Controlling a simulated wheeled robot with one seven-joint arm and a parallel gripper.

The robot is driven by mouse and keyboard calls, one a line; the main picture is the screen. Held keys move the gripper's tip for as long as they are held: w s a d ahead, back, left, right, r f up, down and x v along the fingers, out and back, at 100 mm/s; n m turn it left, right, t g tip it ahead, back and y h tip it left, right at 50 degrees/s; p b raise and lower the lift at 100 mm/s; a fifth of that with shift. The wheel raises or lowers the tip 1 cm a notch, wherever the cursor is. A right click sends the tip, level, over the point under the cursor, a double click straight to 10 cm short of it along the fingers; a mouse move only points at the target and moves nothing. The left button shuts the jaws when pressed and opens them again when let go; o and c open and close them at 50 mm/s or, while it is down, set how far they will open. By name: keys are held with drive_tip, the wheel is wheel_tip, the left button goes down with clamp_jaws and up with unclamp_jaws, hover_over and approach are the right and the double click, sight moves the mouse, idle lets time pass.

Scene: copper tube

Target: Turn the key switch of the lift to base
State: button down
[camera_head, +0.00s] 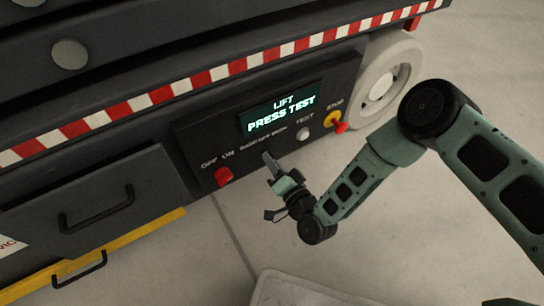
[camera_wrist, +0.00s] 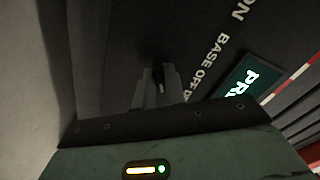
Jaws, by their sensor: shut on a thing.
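The lift's dark control panel (camera_head: 194,133) carries a lit display (camera_head: 280,114) reading "LIFT PRESS TEST". My gripper (camera_head: 267,157) reaches the panel below a small label, right of the red switch. In the wrist view, my gripper's fingers (camera_wrist: 158,82) are shut on the key switch, a small dark shape near the "BASE OFF" lettering (camera_wrist: 209,62). The fingers cover most of the key switch, and its exact angle cannot be told. In the head view my gripper hides it.
A red switch (camera_head: 223,176) labelled OFF ON sits to the left. A white TEST button (camera_head: 302,135) and a red and yellow STOP button (camera_head: 336,122) sit to the right. A pale wheel (camera_head: 390,76) and a drawer handle (camera_head: 97,210) flank the panel.

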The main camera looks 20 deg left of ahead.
drive_tip(key=shift+n+p, duration=0.75)
drive_tip(key=shift+n, duration=0.35)
drive_tip(key=c, duration=1.5)
unclamp_jaws()
drive_tip(key=shift+o, duration=0.2)
drive_tip(key=p+v, duration=0.7)
drive_tip(key=v, duration=1)
drive_tip(key=shift+s, duration=0.2)
drive_tip(key=shift+d, duration=0.15)
